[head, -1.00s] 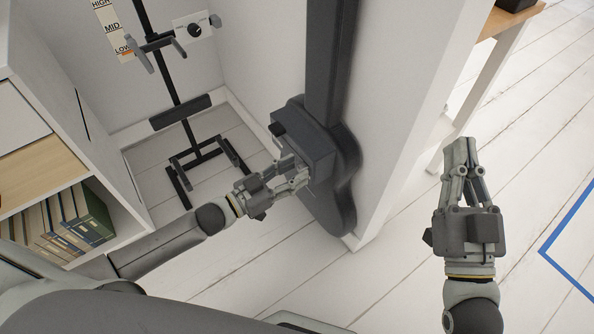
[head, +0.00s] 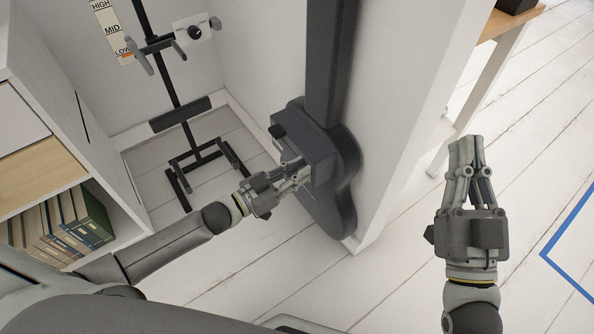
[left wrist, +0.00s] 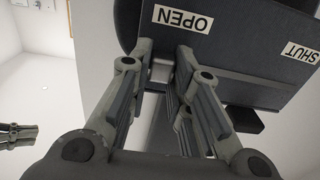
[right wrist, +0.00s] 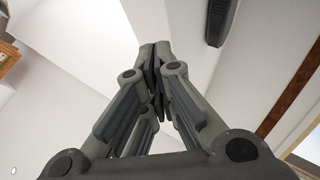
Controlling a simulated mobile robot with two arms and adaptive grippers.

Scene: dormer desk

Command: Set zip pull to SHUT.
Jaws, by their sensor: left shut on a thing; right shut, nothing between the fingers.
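A dark case (head: 335,200) with a boxy pocket (head: 312,150) leans against the white wall in the head view. In the left wrist view, the pocket (left wrist: 245,60) bears an OPEN label (left wrist: 183,19) and, further right, a SHUT label (left wrist: 303,52). A small light-grey zip pull (left wrist: 161,70) sits just below and left of the OPEN label. My left gripper (head: 303,176) is at the pocket's front edge, its fingertips closed around the pull. My right gripper (head: 465,143) is shut and empty, held over the floor at the right; its fingers also show in the right wrist view (right wrist: 154,52).
A black stand (head: 185,125) is in the corner behind the left arm. A shelf with books (head: 75,220) is at the left. A wooden-topped table (head: 505,22) is at the upper right. Blue tape (head: 570,235) marks the open floor at the right.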

